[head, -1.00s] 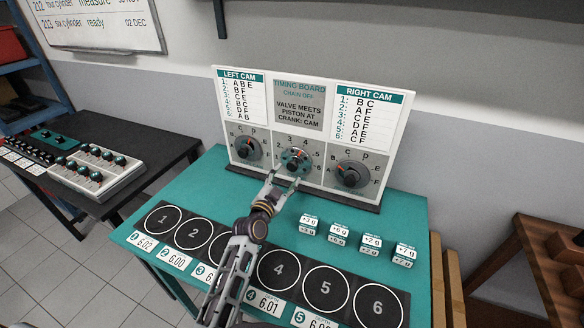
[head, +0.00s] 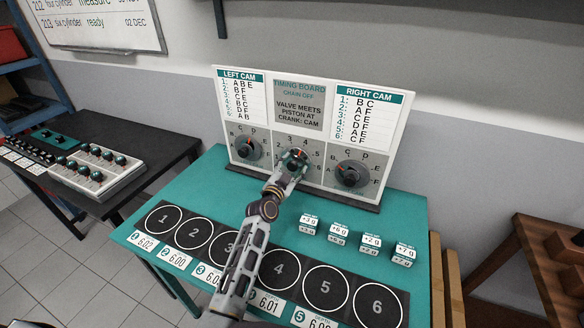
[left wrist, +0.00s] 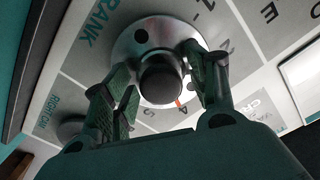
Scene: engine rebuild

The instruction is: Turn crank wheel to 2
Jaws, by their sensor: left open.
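The crank wheel (head: 295,158) is the middle dial on the white timing board, partly hidden behind my left gripper (head: 288,170). In the left wrist view the wheel (left wrist: 128,50) is a silver disc with a dark round knob (left wrist: 161,80) at its centre. Its red mark lies beside the number 4. My left gripper (left wrist: 158,68) is open, with one finger on each side of the knob and close over the disc. I cannot tell whether the fingers touch the wheel. My right gripper is not in view.
The left cam dial (head: 248,148) and right cam dial (head: 352,173) flank the wheel closely. Several small weight blocks (head: 340,236) stand right of my arm on the teal table (head: 213,172). Numbered black pads (head: 326,288) line the front.

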